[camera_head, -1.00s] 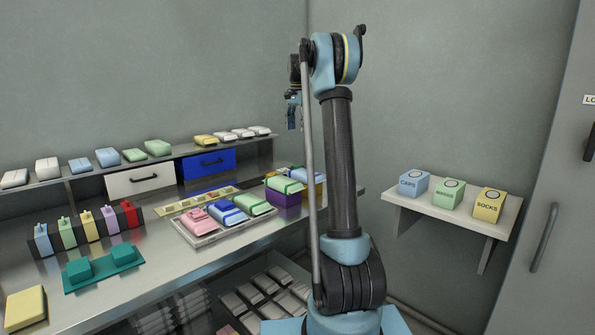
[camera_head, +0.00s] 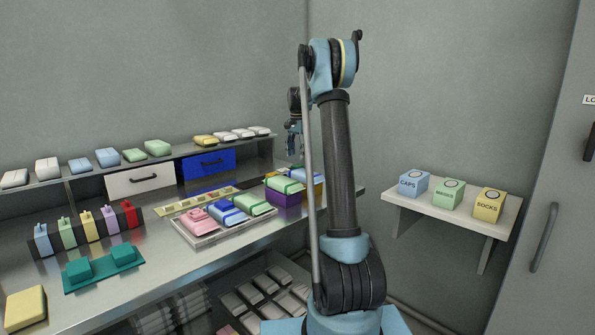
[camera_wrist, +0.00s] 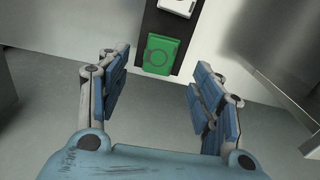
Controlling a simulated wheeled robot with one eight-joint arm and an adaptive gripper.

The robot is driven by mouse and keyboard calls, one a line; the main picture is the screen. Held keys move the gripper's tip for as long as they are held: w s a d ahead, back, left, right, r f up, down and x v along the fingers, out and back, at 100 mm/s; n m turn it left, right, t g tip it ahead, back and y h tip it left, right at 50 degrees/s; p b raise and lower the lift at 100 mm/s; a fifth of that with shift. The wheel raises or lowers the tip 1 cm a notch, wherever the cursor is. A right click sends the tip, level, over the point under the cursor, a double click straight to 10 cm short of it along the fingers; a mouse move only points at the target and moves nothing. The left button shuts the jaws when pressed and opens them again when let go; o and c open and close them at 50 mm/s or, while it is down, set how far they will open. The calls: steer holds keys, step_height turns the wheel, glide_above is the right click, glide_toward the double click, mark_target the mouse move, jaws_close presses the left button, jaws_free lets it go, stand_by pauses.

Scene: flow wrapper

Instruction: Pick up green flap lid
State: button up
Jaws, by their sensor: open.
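A green square lid (camera_wrist: 160,54) with a round outline on its face shows in the wrist view, at the top centre. It lies on a dark panel, beyond my fingertips and between them in the picture. My gripper (camera_wrist: 160,88) is open and empty, with its blue-padded fingers spread to either side of the lid and apart from it. In the head view my gripper (camera_head: 294,145) hangs over the far end of the bench, partly behind my arm. I cannot make out the green lid in the head view.
A white piece (camera_wrist: 178,6) sits on the same dark panel above the lid. A metal surface (camera_wrist: 285,50) rises at the right. In the head view, the steel bench (camera_head: 150,270) holds a tray (camera_head: 210,238) of packs, and a wall shelf (camera_head: 450,215) carries several labelled boxes.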

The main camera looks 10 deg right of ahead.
mark_target(297, 165)
steer(key=shift+a+f, duration=0.1)
steer(key=shift+f, duration=2.5)
steer(key=c, duration=0.8)
